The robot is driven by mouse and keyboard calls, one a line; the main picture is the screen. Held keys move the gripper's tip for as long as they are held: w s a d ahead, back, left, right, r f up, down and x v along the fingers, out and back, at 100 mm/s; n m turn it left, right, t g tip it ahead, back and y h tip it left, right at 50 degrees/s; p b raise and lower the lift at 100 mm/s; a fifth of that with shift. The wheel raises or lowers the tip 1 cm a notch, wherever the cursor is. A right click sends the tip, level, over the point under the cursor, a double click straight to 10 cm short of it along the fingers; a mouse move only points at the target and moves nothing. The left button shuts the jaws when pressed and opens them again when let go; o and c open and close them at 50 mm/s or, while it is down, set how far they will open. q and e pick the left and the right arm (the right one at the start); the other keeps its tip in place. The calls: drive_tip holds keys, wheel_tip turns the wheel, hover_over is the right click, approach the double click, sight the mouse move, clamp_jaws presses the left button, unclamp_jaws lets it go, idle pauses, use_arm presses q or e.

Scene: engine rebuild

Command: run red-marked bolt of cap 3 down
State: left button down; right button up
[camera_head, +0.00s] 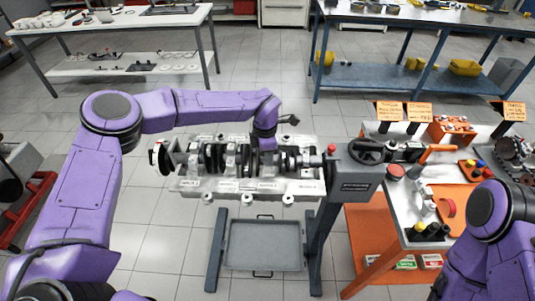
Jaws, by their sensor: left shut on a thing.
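The pale engine block (200,186) lies on its stand with the dark crankshaft (198,160) along it. Several bearing caps cross the shaft, but I cannot tell their bolts or any red mark at this size. My left gripper (265,146) points down over the block, right of its middle, at the crankshaft. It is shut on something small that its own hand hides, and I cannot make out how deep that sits. My right arm is at the lower right, and its gripper is not in view.
The grey stand (357,187) has a handwheel at right and a tray (264,244) below. A bench (400,217) with orange mats, tools and small parts stands at right. A white table (120,22) and a blue bench (420,14) stand behind. Floor shows left of the stand.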

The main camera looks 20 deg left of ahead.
use_arm(q)
drive_tip(key=shift+w+r+m, duration=0.15)
drive_tip(key=shift+r+m, duration=0.15)
drive_tip(key=shift+m, duration=0.9)
drive_tip(key=c, duration=1.3)
unclamp_jaws()
drive_tip(key=shift+c, duration=0.2)
